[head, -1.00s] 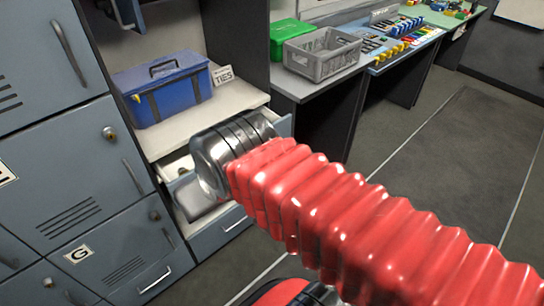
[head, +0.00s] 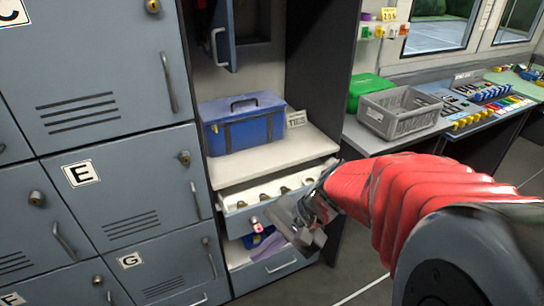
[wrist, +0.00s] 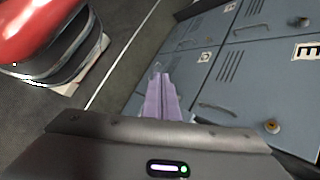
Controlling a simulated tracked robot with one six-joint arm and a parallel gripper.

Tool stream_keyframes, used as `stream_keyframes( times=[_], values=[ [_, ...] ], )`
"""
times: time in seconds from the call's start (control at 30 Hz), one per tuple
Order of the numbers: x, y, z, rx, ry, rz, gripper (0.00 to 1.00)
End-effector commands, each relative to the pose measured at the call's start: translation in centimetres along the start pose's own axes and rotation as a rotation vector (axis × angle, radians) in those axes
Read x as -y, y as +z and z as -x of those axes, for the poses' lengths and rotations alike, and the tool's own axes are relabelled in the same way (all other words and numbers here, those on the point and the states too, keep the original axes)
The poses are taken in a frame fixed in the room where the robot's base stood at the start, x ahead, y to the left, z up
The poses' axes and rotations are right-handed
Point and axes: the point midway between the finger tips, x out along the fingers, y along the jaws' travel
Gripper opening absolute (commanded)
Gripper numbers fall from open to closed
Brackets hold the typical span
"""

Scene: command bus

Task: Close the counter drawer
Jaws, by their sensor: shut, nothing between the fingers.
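The counter drawer (head: 236,222) stands open below the white counter shelf. Several small round things lie in it, and its grey front carries a red-lit knob (head: 258,228). My gripper (head: 266,247) has a grey body beside the right part of the drawer front, hiding some of it. Its pale purple fingers appear to point down and left, below the drawer front. The wrist view shows these fingers (wrist: 160,98) together, shut and empty, with lockers beyond. I cannot tell whether the gripper touches the drawer.
A lower drawer front (head: 282,266) with a bar handle is below. Grey lockers (head: 125,185) fill the left. A blue toolbox (head: 243,124) stands on the shelf above. A grey crate (head: 399,112) and green box (head: 367,91) are on the right-hand counter.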

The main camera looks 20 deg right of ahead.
Motion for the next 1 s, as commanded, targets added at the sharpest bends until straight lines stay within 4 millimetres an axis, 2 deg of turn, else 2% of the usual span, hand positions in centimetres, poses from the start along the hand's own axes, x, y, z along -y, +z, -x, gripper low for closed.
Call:
stream_keyframes(
  times=[0.37,0.57,0.77,0.87,1.0],
  values=[
    [-0.2,-7.4,-0.1,0.117,-0.312,-0.49,0.0],
    [-1.4,-12.5,0.8,0.151,-0.505,-0.736,0.0],
    [-4.2,-18.0,2.2,0.167,-0.715,-0.974,0.0],
    [-6.2,-20.9,3.0,0.167,-0.826,-1.089,0.0],
    [-9.8,-24.6,4.2,0.159,-0.986,-1.244,0.0]
  ],
)
